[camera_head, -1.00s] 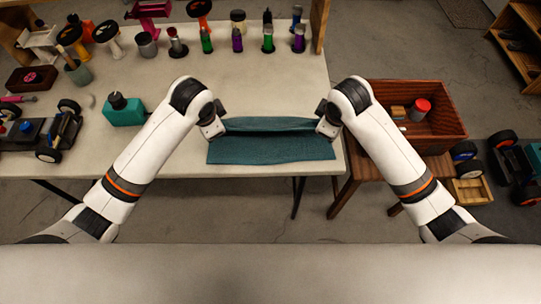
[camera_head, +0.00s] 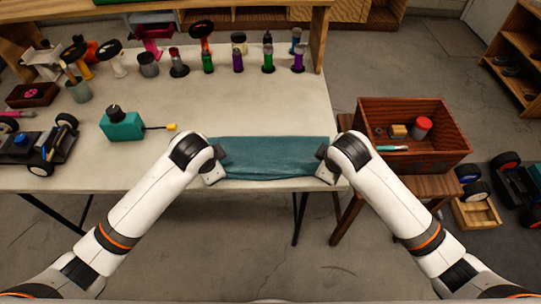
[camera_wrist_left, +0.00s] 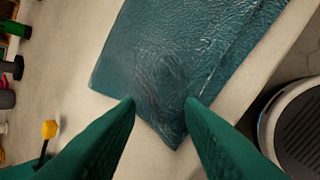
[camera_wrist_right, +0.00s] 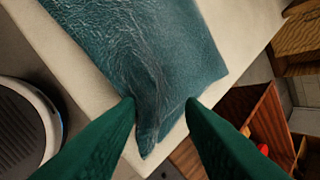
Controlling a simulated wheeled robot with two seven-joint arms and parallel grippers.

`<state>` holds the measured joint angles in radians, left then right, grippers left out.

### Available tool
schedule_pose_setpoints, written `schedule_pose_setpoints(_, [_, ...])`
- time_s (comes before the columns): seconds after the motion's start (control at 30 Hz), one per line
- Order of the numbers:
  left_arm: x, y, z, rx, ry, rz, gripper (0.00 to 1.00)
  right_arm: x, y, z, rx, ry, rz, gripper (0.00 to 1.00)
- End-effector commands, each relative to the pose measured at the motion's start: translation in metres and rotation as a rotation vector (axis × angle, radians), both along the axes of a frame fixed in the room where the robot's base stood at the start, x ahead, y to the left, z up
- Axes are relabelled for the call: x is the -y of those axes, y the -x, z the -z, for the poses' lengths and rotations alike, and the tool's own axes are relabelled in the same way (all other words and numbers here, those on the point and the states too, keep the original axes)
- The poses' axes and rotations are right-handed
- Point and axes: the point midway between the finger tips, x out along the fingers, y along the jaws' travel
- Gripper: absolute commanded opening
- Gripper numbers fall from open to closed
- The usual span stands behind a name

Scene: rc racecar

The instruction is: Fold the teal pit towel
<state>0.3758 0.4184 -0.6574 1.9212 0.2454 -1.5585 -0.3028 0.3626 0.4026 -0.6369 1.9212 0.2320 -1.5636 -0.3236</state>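The teal towel (camera_head: 268,157) lies in a folded strip along the table's near edge. Its surface is wrinkled, and layered edges show in the left wrist view (camera_wrist_left: 185,60). My left gripper (camera_head: 216,172) is at the towel's near left corner; its green fingers stand apart, with the corner between them. My right gripper (camera_head: 324,170) is at the near right corner, its fingers (camera_wrist_right: 161,102) also apart. The cloth there is creased and narrows to a point near one finger. Whether any finger touches the cloth is hard to tell.
The white table (camera_head: 255,105) is clear behind the towel. A teal box with a black knob (camera_head: 122,125) and a car chassis (camera_head: 40,145) stand to the left. Several bottles line the back. A wooden crate (camera_head: 415,140) on a stool stands right of the table.

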Motion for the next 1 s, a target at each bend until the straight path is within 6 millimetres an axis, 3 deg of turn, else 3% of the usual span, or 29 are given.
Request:
schedule_pose_setpoints(0.37, [0.000,0.001,-0.004,0.001,0.000,0.000,0.40,0.000,0.001,-0.004,0.001,-0.001,0.000,0.40])
schedule_pose_setpoints(0.57, [0.001,0.012,-0.032,0.004,0.001,0.003,0.40,0.000,0.012,-0.032,0.005,-0.002,-0.001,0.40])
schedule_pose_setpoints(1.0, [0.000,0.054,-0.084,0.003,0.001,0.002,0.40,-0.001,0.055,-0.084,0.002,-0.002,-0.002,0.40])
